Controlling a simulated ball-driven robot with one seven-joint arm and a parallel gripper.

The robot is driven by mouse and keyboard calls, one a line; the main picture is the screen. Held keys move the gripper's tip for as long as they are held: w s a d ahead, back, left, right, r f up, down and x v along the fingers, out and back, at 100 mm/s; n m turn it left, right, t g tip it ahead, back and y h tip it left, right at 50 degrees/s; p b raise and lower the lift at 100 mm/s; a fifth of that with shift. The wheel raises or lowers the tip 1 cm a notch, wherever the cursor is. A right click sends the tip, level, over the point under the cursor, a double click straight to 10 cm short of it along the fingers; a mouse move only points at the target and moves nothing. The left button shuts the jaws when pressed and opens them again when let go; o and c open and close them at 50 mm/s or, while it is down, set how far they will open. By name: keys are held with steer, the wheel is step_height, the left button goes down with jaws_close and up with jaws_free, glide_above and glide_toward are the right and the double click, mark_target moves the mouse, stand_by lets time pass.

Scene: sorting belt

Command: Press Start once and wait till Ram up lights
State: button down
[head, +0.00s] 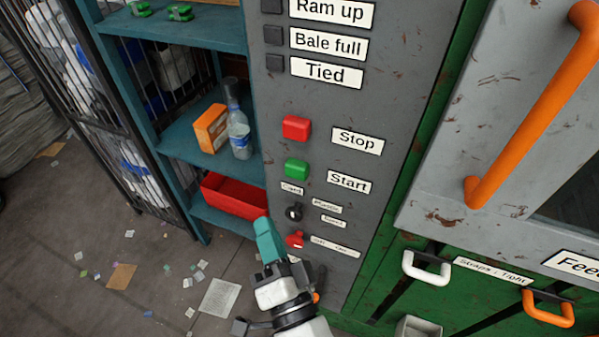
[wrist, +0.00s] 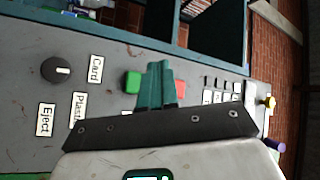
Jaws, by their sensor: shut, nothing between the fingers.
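The green Start button (head: 297,168) sits on the grey panel (head: 345,90), below the red Stop button (head: 296,127). The Ram up lamp (head: 272,7) is a dark square at the top and looks unlit. My gripper (head: 264,228) has its teal fingers shut and empty, below and left of Start in the head view, apart from it in the picture. In the wrist view the green button (wrist: 132,83) shows just left of my fingertips (wrist: 157,68), which partly hide the red button (wrist: 181,90). I cannot tell how far the tips are from the panel.
The Bale full (head: 273,35) and Tied (head: 275,63) lamps look dark. A black selector knob (head: 294,212) and a red switch (head: 295,240) sit below Start. Left are shelves with a red bin (head: 233,197) and bottle (head: 240,140); right, an orange handle (head: 535,105).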

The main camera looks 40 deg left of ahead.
mark_target(286, 170)
steer(key=w+a+p, duration=0.1)
steer(key=w+a, duration=0.1)
steer(key=w, duration=0.6)
steer(key=shift+w+p, duration=0.25)
steer(key=shift+p, duration=0.1)
steer(key=shift+a, duration=0.1)
stand_by(1.7)
steer(key=shift+w+p, duration=0.3)
steer(key=shift+w, duration=0.1)
steer(key=shift+w+a, duration=0.2)
steer(key=shift+w, duration=0.4)
stand_by(0.9)
steer(key=shift+s, duration=0.1)
steer(key=shift+s+d+p, duration=0.25)
steer(key=shift+s+p, duration=0.2)
steer(key=shift+s, duration=0.55)
steer(key=shift+s+d, duration=0.2)
steer(key=shift+s, duration=0.6)
steer(key=shift+s+d, duration=0.2)
steer(key=shift+s, duration=0.55)
steer(key=shift+s+d, duration=0.2)
steer(key=shift+s, duration=0.6)
